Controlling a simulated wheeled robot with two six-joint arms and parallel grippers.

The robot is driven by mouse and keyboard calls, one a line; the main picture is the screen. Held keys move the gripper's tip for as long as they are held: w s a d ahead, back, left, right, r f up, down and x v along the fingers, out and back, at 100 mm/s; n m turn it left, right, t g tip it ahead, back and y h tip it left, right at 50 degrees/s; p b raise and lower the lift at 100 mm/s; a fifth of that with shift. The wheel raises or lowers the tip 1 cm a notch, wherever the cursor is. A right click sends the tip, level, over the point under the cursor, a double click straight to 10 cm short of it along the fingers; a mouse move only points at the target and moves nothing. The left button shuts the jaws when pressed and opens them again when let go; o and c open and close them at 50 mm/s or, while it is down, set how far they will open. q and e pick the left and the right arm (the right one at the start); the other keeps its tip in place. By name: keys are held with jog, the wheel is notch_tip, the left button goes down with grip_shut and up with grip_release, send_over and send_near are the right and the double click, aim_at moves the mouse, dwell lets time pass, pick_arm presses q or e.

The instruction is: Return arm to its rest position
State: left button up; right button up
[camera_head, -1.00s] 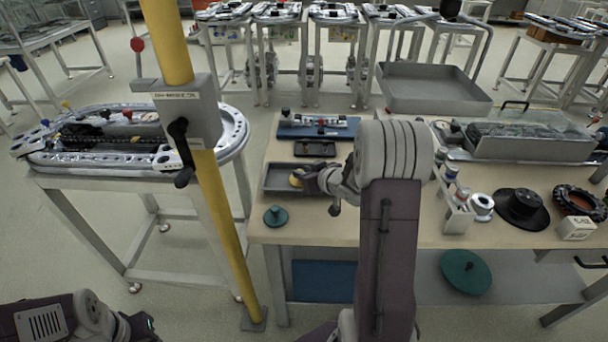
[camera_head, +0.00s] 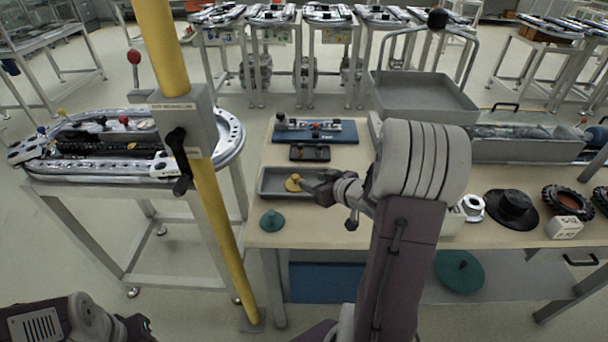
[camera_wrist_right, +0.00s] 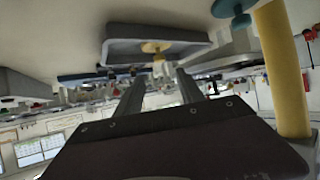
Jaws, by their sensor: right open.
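My right gripper (camera_head: 308,181) is open in the head view, just right of a yellow round piece (camera_head: 293,183). The piece lies in a shallow grey tray (camera_head: 270,193) on the workbench. In the right wrist view, which looks upside down, the two fingers (camera_wrist_right: 160,92) are apart with nothing between them. The yellow piece (camera_wrist_right: 155,47) and the tray (camera_wrist_right: 120,50) show beyond the fingertips. My left arm is at the bottom left of the head view; its fingers cannot be made out.
A green knobbed piece (camera_head: 271,220) stands in front of the tray. A yellow post (camera_head: 215,205) rises left of the bench (camera_head: 330,237). A ring track (camera_head: 50,170) lies beyond it. A black hat-shaped part (camera_head: 511,208) and a white block (camera_head: 564,226) are at right.

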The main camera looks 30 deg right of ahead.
jog(key=v, duration=0.3)
jog(key=shift+p, duration=0.3)
jog(key=w+a+r+n+g+y+p, duration=0.15)
jog(key=a+r+p, duration=0.25)
jog(key=a, duration=0.4)
jog(key=w+a+r+n+y+p, duration=0.1)
jog(key=w+a+r+p, duration=0.2)
jog(key=a, duration=0.5)
jog(key=s+f+m+g+h, duration=0.1)
jog(key=s+f+g, duration=0.1)
jog(key=s, duration=0.4)
jog(key=s+f+m+g+h+p, duration=0.1)
jog(key=s+f+g, duration=0.2)
jog(key=s, duration=0.3)
jog(key=s+f+m+g+h, duration=0.1)
jog(key=s+f+g, duration=0.1)
jog(key=s+g, duration=0.2)
jog(key=s, duration=0.3)
jog(key=shift+f+g, duration=0.35)
jog(key=shift+f, duration=0.05)
